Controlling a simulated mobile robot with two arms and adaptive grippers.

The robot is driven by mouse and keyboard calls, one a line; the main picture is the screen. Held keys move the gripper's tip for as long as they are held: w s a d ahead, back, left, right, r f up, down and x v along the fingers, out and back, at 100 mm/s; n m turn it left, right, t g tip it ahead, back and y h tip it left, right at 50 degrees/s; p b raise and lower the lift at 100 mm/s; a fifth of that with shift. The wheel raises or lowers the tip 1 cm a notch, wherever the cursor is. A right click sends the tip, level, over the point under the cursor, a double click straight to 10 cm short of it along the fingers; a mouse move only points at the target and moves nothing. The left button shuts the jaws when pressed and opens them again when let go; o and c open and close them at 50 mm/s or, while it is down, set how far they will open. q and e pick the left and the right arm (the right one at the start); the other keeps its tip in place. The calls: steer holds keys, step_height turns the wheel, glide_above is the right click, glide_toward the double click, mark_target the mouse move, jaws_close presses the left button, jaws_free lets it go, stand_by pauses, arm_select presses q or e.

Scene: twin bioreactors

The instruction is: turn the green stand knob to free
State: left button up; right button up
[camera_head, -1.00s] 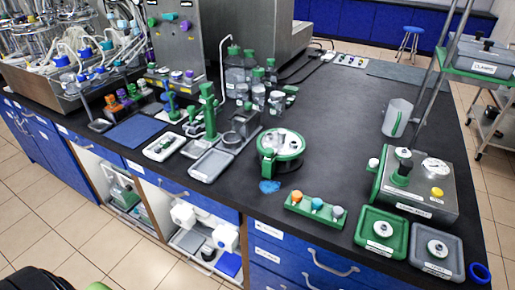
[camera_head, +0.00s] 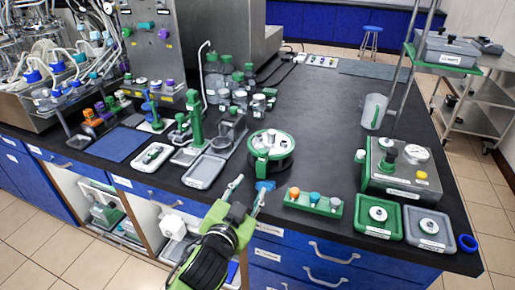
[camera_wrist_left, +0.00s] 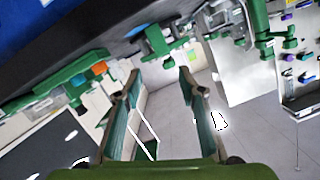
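The green stand (camera_head: 195,120) is a tall green post beside a grey tray, left of the bench's middle in the head view. A small green knob-like part (camera_head: 180,122) shows at its left side; its setting is too small to read. My left gripper (camera_head: 249,188) is at the bench's front edge, to the right of and nearer than the stand, touching nothing I can see. Its two fingers are apart and empty; the wrist view also shows this gap (camera_wrist_left: 157,82). Green stand-like parts (camera_wrist_left: 260,22) show at the upper right there. My right gripper is not in view.
A round green-rimmed device (camera_head: 270,148) and a green block with coloured knobs (camera_head: 313,203) stand close beyond my left gripper. A grey tray (camera_head: 204,172) lies in front of the stand. Bottles (camera_head: 213,75) stand behind it. The bench's right middle is clear.

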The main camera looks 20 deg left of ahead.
arm_select(q)
steer(key=w+d+r+m+t+h, duration=0.25)
steer(key=d+r+m+h, duration=0.4)
steer(key=r, duration=0.55)
steer(key=w+d+r+m+t+h, duration=0.1)
steer(key=d+r+m+t+h, duration=0.2)
steer(key=d+r+m+h, duration=0.6)
steer(key=s+d+r+m+g+h, duration=0.1)
steer(key=s+d+m+g+h, duration=0.2)
steer(key=d+m+g, duration=0.4)
steer(key=s+d+r+m+g+h, duration=0.25)
steer(key=d+m+g, duration=0.25)
steer(key=m+g, duration=0.5)
steer(key=y, duration=2)
glide_toward(262, 151)
steer(key=p+x, duration=0.2)
steer(key=x, duration=0.6)
steer(key=shift+d, duration=0.1)
